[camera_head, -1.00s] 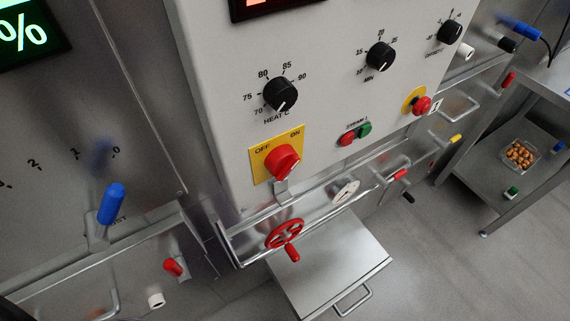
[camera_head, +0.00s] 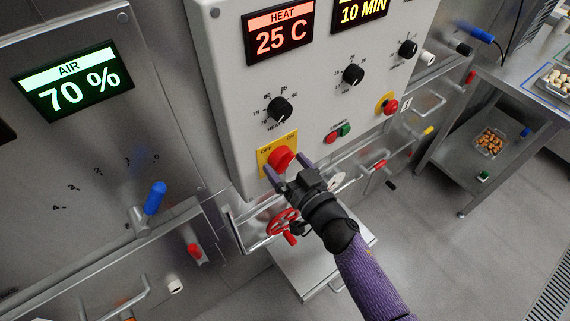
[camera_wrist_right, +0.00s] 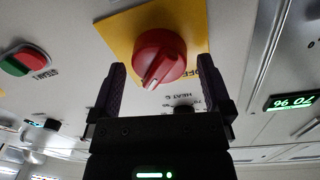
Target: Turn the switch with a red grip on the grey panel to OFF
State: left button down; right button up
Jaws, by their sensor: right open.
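The switch's red grip (camera_head: 280,158) sits on a yellow plate (camera_head: 264,161) on the grey panel (camera_head: 228,100). Its plate reads OFF at upper left and ON at upper right. In the right wrist view the red grip (camera_wrist_right: 158,55) shows a white mark towards its lower left, the ON side; OFF is partly visible at right. My right gripper (camera_head: 286,168) is open in front of the switch, one finger on each side of the grip. In the right wrist view its fingers (camera_wrist_right: 162,75) look apart from the grip; depth is hard to judge. My left gripper is out of view.
Black dials (camera_head: 280,110) stand above the switch. Red and green buttons (camera_head: 338,133) and an emergency stop (camera_head: 387,104) lie to the right. A red handwheel (camera_head: 283,222) and a metal rail are below. A blue-handled lever (camera_head: 154,198) is at left.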

jog(key=shift+w+a, duration=0.3)
jog(key=shift+w, duration=0.1)
jog(key=c, duration=1.1)
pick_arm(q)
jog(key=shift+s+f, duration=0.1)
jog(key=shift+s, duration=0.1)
